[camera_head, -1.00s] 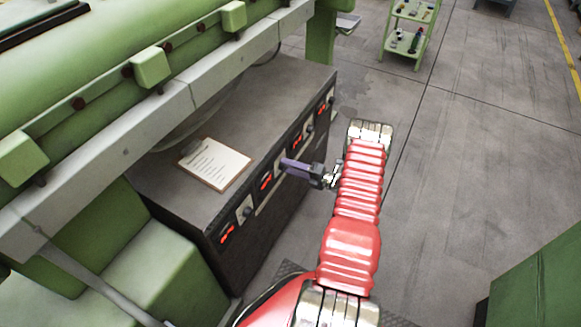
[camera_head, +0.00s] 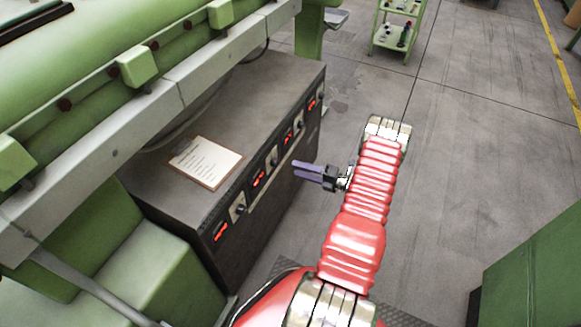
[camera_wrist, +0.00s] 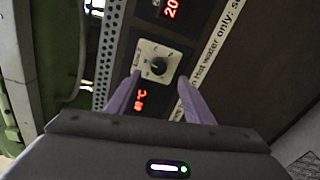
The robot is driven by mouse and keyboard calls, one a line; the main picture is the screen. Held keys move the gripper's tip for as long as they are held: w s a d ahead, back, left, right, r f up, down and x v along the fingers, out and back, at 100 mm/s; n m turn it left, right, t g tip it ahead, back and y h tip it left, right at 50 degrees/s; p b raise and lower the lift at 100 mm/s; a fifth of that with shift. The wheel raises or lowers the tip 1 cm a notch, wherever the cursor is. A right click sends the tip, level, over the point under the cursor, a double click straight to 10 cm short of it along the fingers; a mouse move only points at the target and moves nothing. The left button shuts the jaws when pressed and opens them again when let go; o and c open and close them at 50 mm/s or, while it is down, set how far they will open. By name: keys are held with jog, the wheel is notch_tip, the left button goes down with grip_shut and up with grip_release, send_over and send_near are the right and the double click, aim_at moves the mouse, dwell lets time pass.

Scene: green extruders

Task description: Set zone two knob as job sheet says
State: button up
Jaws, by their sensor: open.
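The control cabinet (camera_head: 225,262) carries a row of black knobs on pale plates, with red displays between them. In the wrist view one knob (camera_wrist: 158,66) sits on its white dial plate, ahead of and between my fingertips. Its pointer setting and zone label are too small to read. My gripper (camera_head: 294,170) is open and empty, a little out from the cabinet front; its purple fingers also show in the wrist view (camera_wrist: 160,77). The job sheet (camera_head: 206,160) lies on a clipboard on the cabinet top; its writing is unreadable here.
A red display (camera_wrist: 142,99) showing °C sits below the knob in the wrist view, another (camera_wrist: 171,8) above it. The green machine (camera_head: 100,95) stands behind the cabinet. A green trolley (camera_head: 392,35) stands far off.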

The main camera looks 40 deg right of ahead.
aim_at(277, 164)
jog(key=v, duration=0.5)
jog(key=shift+s, duration=0.1)
jog(key=n, duration=1)
jog(key=a+f+n+t, duration=0.1)
jog(key=n, duration=0.4)
jog(key=shift+f, duration=0.1)
jog(key=x, duration=1.4)
jog(key=shift+d+f, duration=0.1)
